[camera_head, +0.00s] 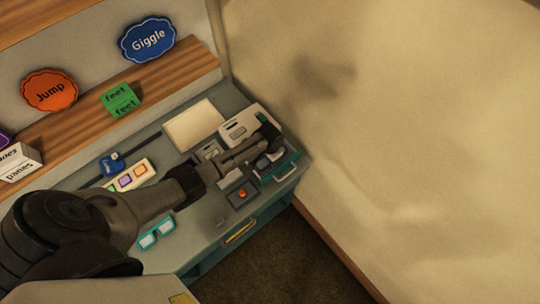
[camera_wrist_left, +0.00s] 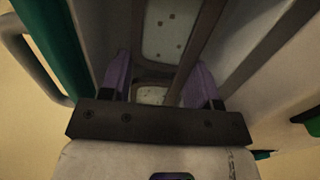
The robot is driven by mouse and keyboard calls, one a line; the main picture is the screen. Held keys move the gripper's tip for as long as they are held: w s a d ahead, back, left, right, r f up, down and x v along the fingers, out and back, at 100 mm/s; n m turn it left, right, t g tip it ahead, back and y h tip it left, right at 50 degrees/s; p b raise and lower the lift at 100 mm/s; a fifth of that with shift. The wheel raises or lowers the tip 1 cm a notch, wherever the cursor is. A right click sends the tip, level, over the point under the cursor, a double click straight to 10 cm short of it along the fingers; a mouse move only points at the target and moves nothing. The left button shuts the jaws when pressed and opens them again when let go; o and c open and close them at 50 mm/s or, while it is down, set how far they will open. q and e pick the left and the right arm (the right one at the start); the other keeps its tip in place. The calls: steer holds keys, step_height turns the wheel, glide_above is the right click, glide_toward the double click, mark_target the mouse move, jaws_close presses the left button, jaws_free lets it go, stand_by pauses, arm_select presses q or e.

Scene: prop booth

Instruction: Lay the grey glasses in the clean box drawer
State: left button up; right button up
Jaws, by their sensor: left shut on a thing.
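My left gripper (camera_head: 264,150) is above the open teal-fronted drawer (camera_head: 282,170) at the right end of the desk. In the left wrist view the purple fingers of my left gripper (camera_wrist_left: 160,84) are closed on the grey glasses (camera_wrist_left: 154,73), whose frame and pale lenses show between them. The drawer's teal front and grey handle (camera_wrist_left: 28,58) are at the left of that view. In the head view my gripper largely hides the glasses and the drawer's inside. I cannot tell whether the glasses touch the drawer floor. My right gripper is not in view.
Teal glasses (camera_head: 156,235) lie at the desk's front left. A dark box with a red button (camera_head: 242,194) sits in front of my gripper. A white box (camera_head: 244,126) and a cream panel (camera_head: 203,125) are behind. A wall bounds the right side.

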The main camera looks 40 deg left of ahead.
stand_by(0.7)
arm_select(q)
steer(key=shift+f, duration=0.1)
steer(key=o, duration=1)
steer(key=shift+o, duration=0.7)
steer(key=shift+r+p, duration=1.55)
steer(key=shift+p, duration=0.25)
step_height(320, 180, up, 2)
steer(key=shift+w+r+p, duration=0.1)
steer(key=shift+p, duration=1)
steer(key=shift+r+p, duration=1.45)
steer(key=shift+p, duration=0.15)
steer(key=shift+f, duration=0.1)
